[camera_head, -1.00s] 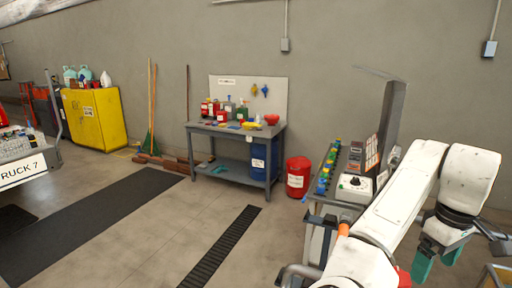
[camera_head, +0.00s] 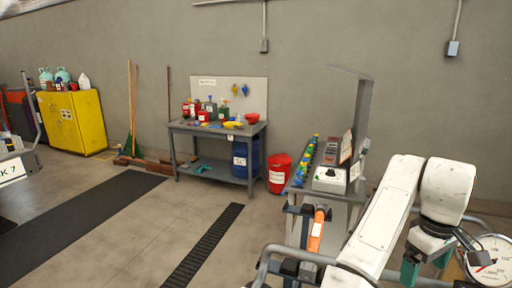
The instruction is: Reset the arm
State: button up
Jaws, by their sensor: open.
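My white arm reaches up from the bottom right of the head view and bends down at a rounded joint. My gripper (camera_head: 425,268) hangs below it at the lower right, with green fingers pointing down. The fingers are apart and I see nothing between them. A dark part of the wrist partly hides the right finger. A round white gauge (camera_head: 490,261) shows just right of my gripper; I cannot tell whether they touch.
A grey machine (camera_head: 335,179) with a row of coloured knobs stands behind my arm. A red drum (camera_head: 279,174) is left of it. A yellow cabinet (camera_head: 75,122) is far left. Floor at centre left is open.

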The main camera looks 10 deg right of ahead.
jog(key=s+d+f+m+t+h+b, duration=0.1)
jog(key=s+f+h, duration=0.1)
jog(key=s+f, duration=0.35)
jog(key=s+f+m+h+b, duration=0.1)
jog(key=s+f+h+b, duration=0.15)
jog(key=f, duration=0.65)
jog(key=s+a+f+y+b, duration=0.1)
jog(key=s+a+f+y, duration=0.4)
jog(key=s+a+f, duration=1)
jog(key=s+a, duration=0.2)
jog(key=a, duration=0.1)
jog(key=shift+a+f, duration=0.15)
jog(key=shift+f, duration=0.25)
jog(key=shift+w+y, duration=0.1)
jog(key=shift+y, duration=0.15)
